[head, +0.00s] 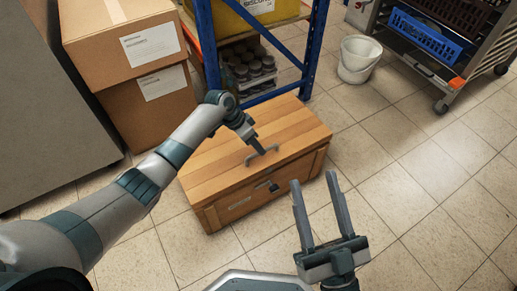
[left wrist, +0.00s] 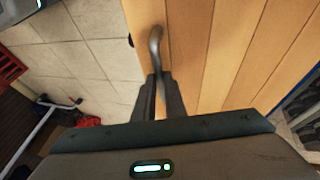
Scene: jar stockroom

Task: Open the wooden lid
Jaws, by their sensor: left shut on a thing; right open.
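The wooden lid (head: 215,158) tops a wooden chest (head: 240,205) on the tiled floor in the head view, and it lies flat and closed. A grey bar handle (head: 268,152) is on the lid near its front edge. My left gripper (head: 258,148) is shut on the handle. In the left wrist view the handle (left wrist: 155,42) runs up from between my fingers, with the lid planks (left wrist: 230,50) beside it. A dark latch (head: 273,186) shows on the chest front. My right gripper (head: 320,205) is open and empty, right of the chest.
Cardboard boxes (head: 130,45) are stacked behind the chest at the left. A blue-framed shelf (head: 208,45) with dark jars stands directly behind it. A white bucket (head: 357,60) and a cart with a blue crate (head: 425,36) are at the back right. Floor at the right is clear.

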